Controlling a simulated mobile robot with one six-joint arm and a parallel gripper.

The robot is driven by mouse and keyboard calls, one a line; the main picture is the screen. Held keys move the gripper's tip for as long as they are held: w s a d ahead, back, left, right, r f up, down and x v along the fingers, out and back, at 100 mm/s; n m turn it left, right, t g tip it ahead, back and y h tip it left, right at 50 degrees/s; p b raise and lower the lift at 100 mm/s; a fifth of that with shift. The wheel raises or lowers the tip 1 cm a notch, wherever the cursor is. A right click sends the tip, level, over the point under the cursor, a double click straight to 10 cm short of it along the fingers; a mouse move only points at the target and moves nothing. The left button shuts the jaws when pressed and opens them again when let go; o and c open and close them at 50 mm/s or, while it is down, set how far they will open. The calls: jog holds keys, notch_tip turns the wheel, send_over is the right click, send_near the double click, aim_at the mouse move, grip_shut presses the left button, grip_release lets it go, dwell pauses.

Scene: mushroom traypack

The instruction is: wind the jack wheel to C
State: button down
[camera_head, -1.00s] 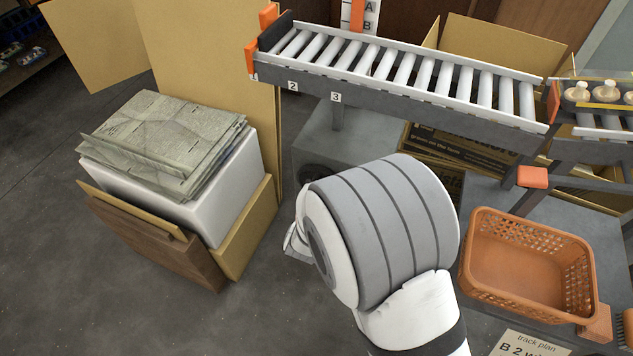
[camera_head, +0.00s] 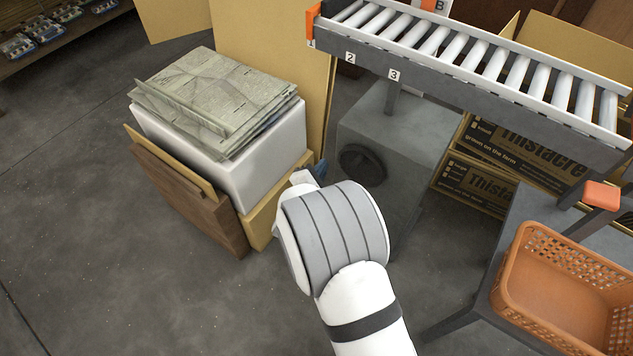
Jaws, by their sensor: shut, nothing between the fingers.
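The jack wheel (camera_head: 362,162) is a dark round wheel on the front of a grey box-shaped housing (camera_head: 415,135) under the roller conveyor. A white scale plate with the letter B (camera_head: 440,6) shows at the top edge, cut off by the frame; C is not in view. My gripper (camera_head: 313,174) is small and mostly hidden behind my grey-banded wrist. It is shut and empty. In the picture it lies left of and slightly below the wheel, apart from it.
The roller conveyor (camera_head: 480,75) runs above the housing. A white box (camera_head: 250,160) topped with newspapers (camera_head: 205,95) and cardboard stands left. Printed cartons (camera_head: 490,165) lie behind right. An orange basket (camera_head: 540,290) sits on a grey stand at right. Floor at lower left is clear.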

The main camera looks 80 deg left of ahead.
aim_at(340, 153)
jog(key=shift+w+d+r+b, duration=0.4)
jog(key=shift+w+r, duration=0.2)
jog(key=shift+w, duration=0.15)
jog(key=shift+w+d+r+b, duration=0.35)
jog(key=shift+w+r, duration=0.2)
jog(key=shift+w, duration=0.15)
jog(key=shift+w+a, duration=0.15)
jog(key=shift+a, duration=0.25)
jog(key=shift+d, duration=0.35)
jog(key=shift+s, duration=0.2)
